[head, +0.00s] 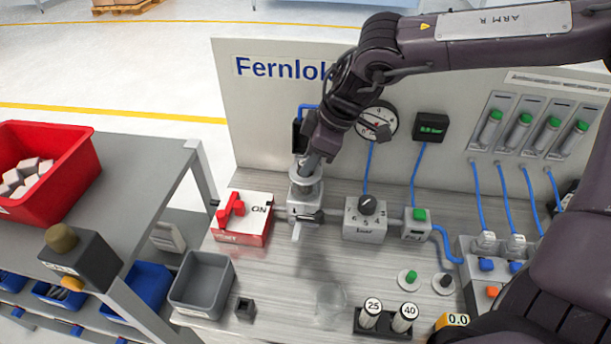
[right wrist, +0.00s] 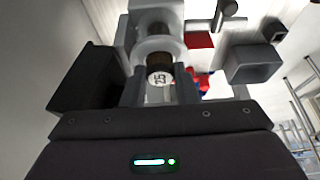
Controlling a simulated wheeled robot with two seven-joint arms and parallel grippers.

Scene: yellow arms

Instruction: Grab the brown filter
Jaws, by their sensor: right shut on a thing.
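The brown filter (right wrist: 165,57) shows in the right wrist view as a dark brown cylinder with a pale end marked 25. It lies between the two fingers of my right gripper (right wrist: 158,84), which is shut on it. In the head view my right gripper (head: 308,168) points down at the grey filter housing (head: 303,207) on the bench. The filter is hidden there by the gripper and the pale ring on top of the housing. My left gripper is not in view.
A red valve box (head: 243,226) and a knob block (head: 365,218) flank the housing. A grey bin (head: 202,281) stands front left. A black rack (head: 386,329) holds white-capped cylinders marked 25 and 40. A faint clear bowl (head: 332,296) is on the bench. The upright panel (head: 262,110) stands behind.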

